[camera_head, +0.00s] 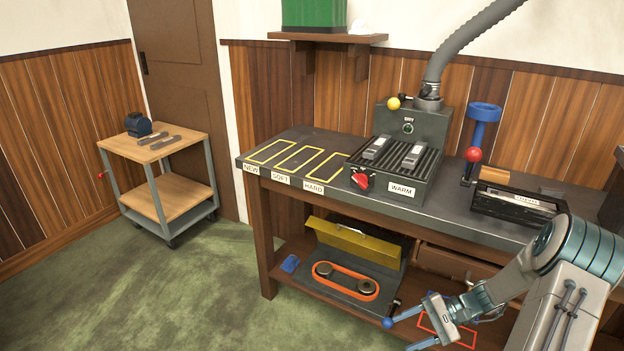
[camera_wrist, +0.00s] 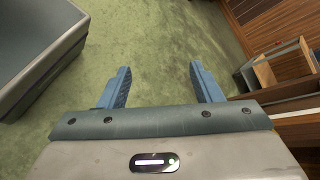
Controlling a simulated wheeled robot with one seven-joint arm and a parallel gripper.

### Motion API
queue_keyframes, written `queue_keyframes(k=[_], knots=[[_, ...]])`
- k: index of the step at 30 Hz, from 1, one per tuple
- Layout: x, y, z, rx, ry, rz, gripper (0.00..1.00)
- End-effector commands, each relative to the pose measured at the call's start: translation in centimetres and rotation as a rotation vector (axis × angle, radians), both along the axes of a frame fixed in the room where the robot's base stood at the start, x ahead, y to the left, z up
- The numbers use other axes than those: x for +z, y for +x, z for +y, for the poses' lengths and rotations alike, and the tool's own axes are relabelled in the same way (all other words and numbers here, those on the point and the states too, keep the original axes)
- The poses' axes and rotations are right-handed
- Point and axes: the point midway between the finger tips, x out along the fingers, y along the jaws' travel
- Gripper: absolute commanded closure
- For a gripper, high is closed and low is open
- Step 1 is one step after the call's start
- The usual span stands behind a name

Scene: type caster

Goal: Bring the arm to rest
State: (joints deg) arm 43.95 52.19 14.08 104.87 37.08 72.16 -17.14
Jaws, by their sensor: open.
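My gripper (camera_head: 399,334) is at the lower right of the head view, in front of the workbench's lower shelf. Its blue fingers are apart with nothing between them. In the wrist view my gripper (camera_wrist: 160,85) shows its two blue fingers spread over bare green floor. My arm is bent, with the forearm reaching down and left from the elbow at the right edge.
The workbench (camera_head: 455,208) bears a ribbed warmer (camera_head: 398,165), a black box (camera_head: 515,205) and a blue-topped tool (camera_head: 480,130). Its lower shelf holds a machine with an orange belt (camera_head: 345,281). A cart (camera_head: 160,150) stands at left. Green floor (camera_head: 210,300) is clear between.

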Motion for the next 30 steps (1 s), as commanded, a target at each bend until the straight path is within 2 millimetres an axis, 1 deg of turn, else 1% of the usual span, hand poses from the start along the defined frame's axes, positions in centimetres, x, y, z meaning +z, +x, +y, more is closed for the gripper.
queue_keyframes(k=[1,5,6,8,9,14,15,21,30], knots=[[2.9,-0.2,0.7,0.042,-0.054,-0.010,0.41],[7.6,-1.2,2.0,0.131,-0.180,-0.029,0.41],[9.0,-1.5,2.4,0.156,-0.220,-0.036,0.41],[11.1,-2.0,2.9,0.192,-0.278,-0.050,0.41],[12.5,-2.4,3.3,0.215,-0.316,-0.061,0.41],[18.0,-4.1,4.7,0.298,-0.463,-0.113,0.41],[19.4,-4.5,5.0,0.317,-0.500,-0.129,0.41],[25.9,-7.0,6.5,0.398,-0.670,-0.224,0.41],[34.8,-11.2,8.2,0.477,-0.891,-0.407,0.41]])
